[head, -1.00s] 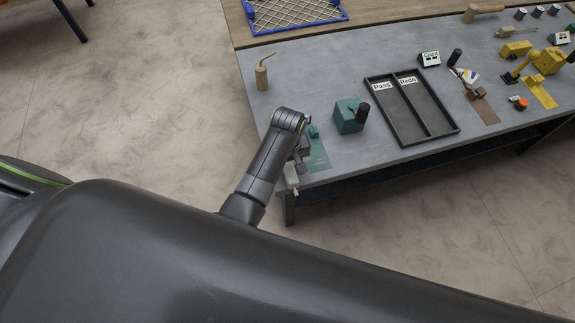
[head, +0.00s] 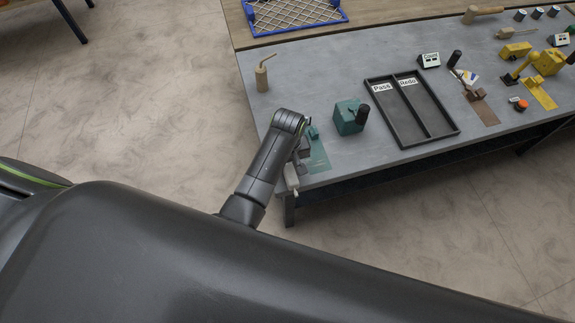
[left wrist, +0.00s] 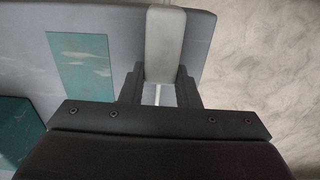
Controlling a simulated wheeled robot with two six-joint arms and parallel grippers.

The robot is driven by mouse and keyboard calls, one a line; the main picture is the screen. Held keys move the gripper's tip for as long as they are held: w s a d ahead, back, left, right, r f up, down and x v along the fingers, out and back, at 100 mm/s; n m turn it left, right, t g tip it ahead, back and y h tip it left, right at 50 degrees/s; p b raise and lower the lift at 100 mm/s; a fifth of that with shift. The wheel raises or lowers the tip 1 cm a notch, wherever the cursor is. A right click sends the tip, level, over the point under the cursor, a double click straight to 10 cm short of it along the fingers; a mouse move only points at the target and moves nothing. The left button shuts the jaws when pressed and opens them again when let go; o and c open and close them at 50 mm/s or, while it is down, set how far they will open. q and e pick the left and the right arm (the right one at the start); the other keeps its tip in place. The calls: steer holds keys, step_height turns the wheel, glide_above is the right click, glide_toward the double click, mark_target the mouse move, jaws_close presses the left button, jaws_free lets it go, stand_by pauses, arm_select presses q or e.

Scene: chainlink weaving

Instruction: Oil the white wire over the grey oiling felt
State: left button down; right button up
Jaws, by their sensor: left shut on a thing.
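My left gripper (head: 304,150) is low at the near left corner of the grey table, mostly hidden behind its own arm in the head view. In the left wrist view my left gripper (left wrist: 160,92) has its two dark fingers on either side of a thin white wire (left wrist: 157,95); only a short piece of the wire shows. A pale grey bar, seemingly the oiling felt (left wrist: 165,42), lies just beyond the fingers, in line with the wire. The felt also shows in the head view (head: 291,176) at the table edge. Whether wire and felt touch is unclear. My right gripper is out of view.
A teal plate (head: 318,157) lies beside the gripper, with a teal block with a black knob (head: 348,117) to its right. A black two-part tray (head: 456,131) stands further right. A wooden oiler (head: 262,78) stands at the back left. The table between them is clear.

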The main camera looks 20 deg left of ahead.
arm_select(q)
steer(key=shift+w+a+b, duration=0.15)
steer(key=shift+w+a, duration=0.45)
steer(key=shift+w, duration=0.3)
steer(key=shift+w+a+b, duration=0.15)
steer(key=shift+w+a, duration=0.45)
steer(key=shift+w, duration=0.3)
steer(key=shift+w+a+b, duration=0.15)
steer(key=shift+w+a, duration=0.45)
steer(key=shift+w, duration=0.3)
steer(key=c, duration=1)
jaws_free()
steer(key=shift+r, duration=0.1)
